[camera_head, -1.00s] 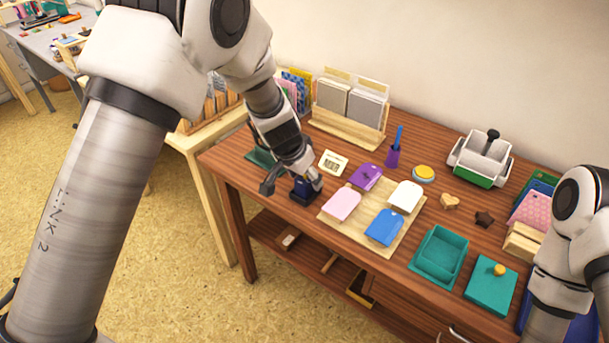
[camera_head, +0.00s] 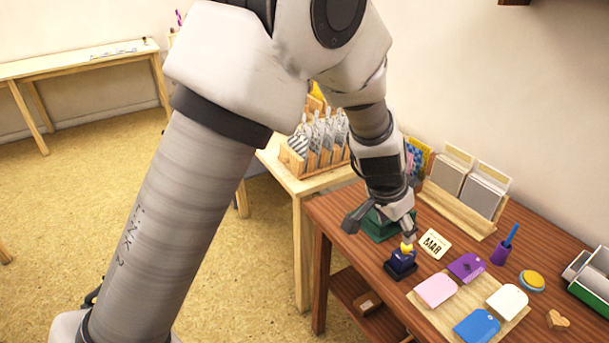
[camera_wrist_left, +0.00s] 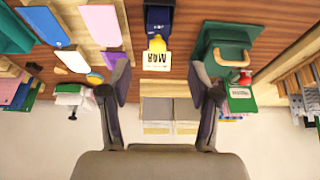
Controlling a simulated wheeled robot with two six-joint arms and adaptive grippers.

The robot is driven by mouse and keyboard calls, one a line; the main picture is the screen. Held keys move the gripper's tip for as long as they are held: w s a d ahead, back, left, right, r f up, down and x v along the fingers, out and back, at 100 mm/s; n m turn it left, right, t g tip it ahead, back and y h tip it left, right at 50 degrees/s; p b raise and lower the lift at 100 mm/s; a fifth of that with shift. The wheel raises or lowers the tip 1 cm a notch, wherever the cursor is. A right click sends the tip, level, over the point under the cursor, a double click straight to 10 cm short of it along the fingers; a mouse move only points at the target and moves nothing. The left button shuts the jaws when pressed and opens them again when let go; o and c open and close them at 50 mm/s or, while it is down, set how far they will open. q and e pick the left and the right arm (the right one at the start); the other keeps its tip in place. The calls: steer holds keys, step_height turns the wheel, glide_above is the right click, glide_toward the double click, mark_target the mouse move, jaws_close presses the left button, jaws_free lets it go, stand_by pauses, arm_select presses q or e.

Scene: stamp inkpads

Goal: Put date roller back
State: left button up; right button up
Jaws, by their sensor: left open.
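A navy blue piece with a yellow top (camera_head: 402,262), which looks like the date roller, stands upright on the brown table near its left front edge. It also shows at the top of the left wrist view (camera_wrist_left: 159,18). My right gripper is out of view.
A green handled box (camera_wrist_left: 222,40) is close beside the gripper; part of it shows behind my arm (camera_head: 380,229). A wooden board (camera_head: 432,306) holds several coloured pads. A card rack (camera_head: 455,212) stands at the back.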

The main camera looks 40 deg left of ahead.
arm_select(q)
steer(key=s+a+f+n+g+y, duration=0.1)
steer(key=s+a+f, duration=0.2)
steer(key=s+f, duration=0.5)
steer(key=s+a+f+n+g+y, duration=0.1)
steer(key=s+a+f+g, duration=0.15)
steer(key=f, duration=0.85)
steer(key=s+f+n, duration=0.1)
steer(key=s+f, duration=0.5)
steer(key=s, duration=0.4)
steer(key=s+f+n, duration=0.1)
steer(key=s+f, duration=0.5)
steer(key=s, duration=0.4)
steer(key=shift+s+g+h, duration=0.15)
steer(key=shift+g+h, duration=0.2)
steer(key=shift+h, duration=0.05)
